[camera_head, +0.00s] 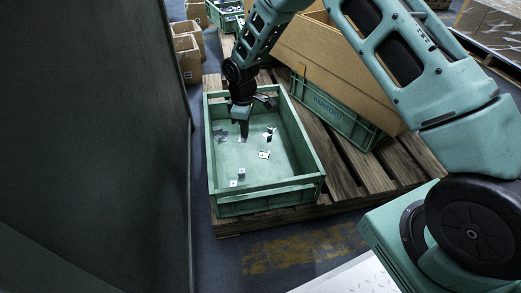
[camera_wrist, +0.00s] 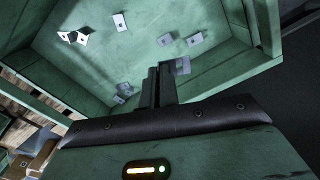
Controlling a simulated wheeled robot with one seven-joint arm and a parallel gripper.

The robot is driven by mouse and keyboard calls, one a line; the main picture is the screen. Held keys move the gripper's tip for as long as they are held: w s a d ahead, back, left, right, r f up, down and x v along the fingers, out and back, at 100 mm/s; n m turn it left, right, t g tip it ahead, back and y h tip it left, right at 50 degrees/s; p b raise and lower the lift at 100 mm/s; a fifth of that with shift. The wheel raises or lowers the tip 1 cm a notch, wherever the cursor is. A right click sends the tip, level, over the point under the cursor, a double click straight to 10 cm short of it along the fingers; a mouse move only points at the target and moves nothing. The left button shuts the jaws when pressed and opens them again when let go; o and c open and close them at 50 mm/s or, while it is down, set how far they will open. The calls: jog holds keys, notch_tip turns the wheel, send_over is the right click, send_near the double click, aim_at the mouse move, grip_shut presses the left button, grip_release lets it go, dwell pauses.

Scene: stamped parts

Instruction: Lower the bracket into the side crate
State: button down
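A green open crate (camera_head: 268,200) stands on the wooden pallet, with several small metal brackets spread over its floor. One bracket (camera_head: 264,154) lies near the middle, and another (camera_head: 241,174) is near the front. My gripper (camera_head: 244,136) reaches down inside this crate, toward its far part, with its fingers close together. In the wrist view my fingers (camera_wrist: 162,70) look shut on a small grey bracket (camera_wrist: 182,65) that shows at the right of their tips. The fingers hide part of it, and its gap to the floor is hard to judge. A loose bracket (camera_wrist: 120,22) lies beyond.
A second green crate (camera_head: 333,112) stands to the right on the pallet (camera_head: 342,170), with a large tilted cardboard box (camera_head: 335,70) on it. A dark panel (camera_head: 95,140) stands at the left. Cardboard boxes (camera_head: 188,58) stand at the back left. The crate walls surround my gripper.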

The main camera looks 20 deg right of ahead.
jog(key=b, duration=0.6)
send_over(248, 172)
jog(key=shift+w+f, duration=0.1)
jog(key=shift+f, duration=7.35)
jog(key=shift+f+b, duration=1.4)
jog(key=shift+f, duration=1.1)
jog(key=c, duration=1.6)
grip_release()
